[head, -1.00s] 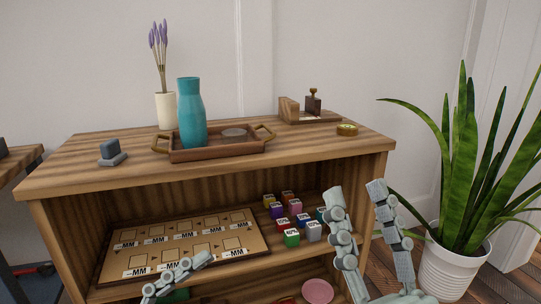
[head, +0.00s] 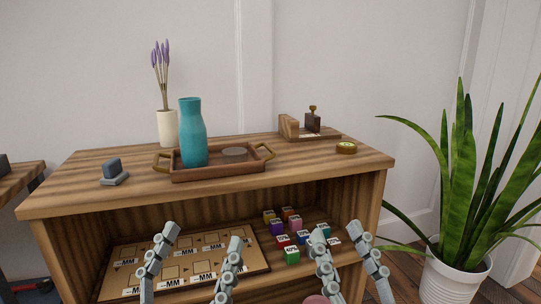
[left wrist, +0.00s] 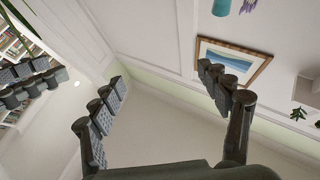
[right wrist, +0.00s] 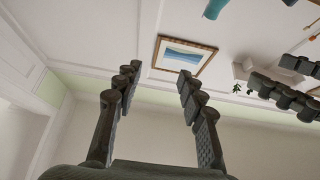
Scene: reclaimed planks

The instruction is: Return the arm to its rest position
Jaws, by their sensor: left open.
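My left gripper (head: 200,239) is in front of the cabinet's open shelf in the head view, pointing up. Its fingers are apart with nothing between them, as the left wrist view (left wrist: 160,78) also shows. My right gripper (head: 339,234) is to its right, near the cabinet's right end, also pointing up. Its fingers are apart and empty in the right wrist view (right wrist: 158,78). The two grippers are side by side and do not touch. They hide parts of the shelf behind them.
The wooden cabinet (head: 90,183) carries a tray (head: 215,175) with a teal vase (head: 193,135). Its shelf holds a labelled board (head: 255,265) and several coloured cubes (head: 291,255). A potted plant (head: 455,280) stands at the right.

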